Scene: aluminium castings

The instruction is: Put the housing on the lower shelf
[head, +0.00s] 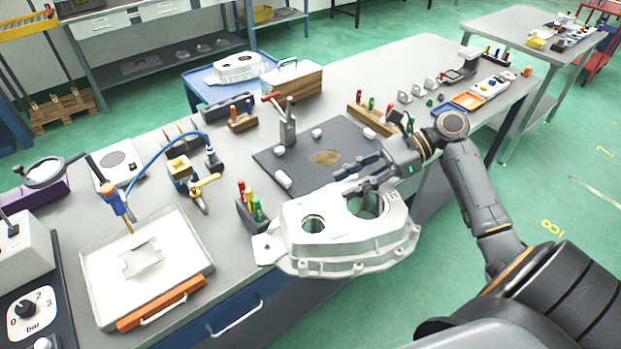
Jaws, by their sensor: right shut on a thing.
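The white-grey cast housing (335,238) has two round openings and a flanged rim. It is at the front edge of the grey workbench and reaches out past it over the floor. My right gripper (357,181) is shut on the housing at its upper far side, near the larger opening. The exact finger contact is partly hidden. My left gripper is not in view. A lower shelf (130,68) with small castings shows under the back bench; another lower shelf (512,128) is under the right table. I cannot tell which one the task names.
A dark fixture plate (285,160) with pads and a clamp lies behind the housing. A screwdriver holder (250,212) stands close to its left. A white tray (190,250) is further left. A blue cart (200,82) bears another housing (237,66). Green floor (555,190) is open at right.

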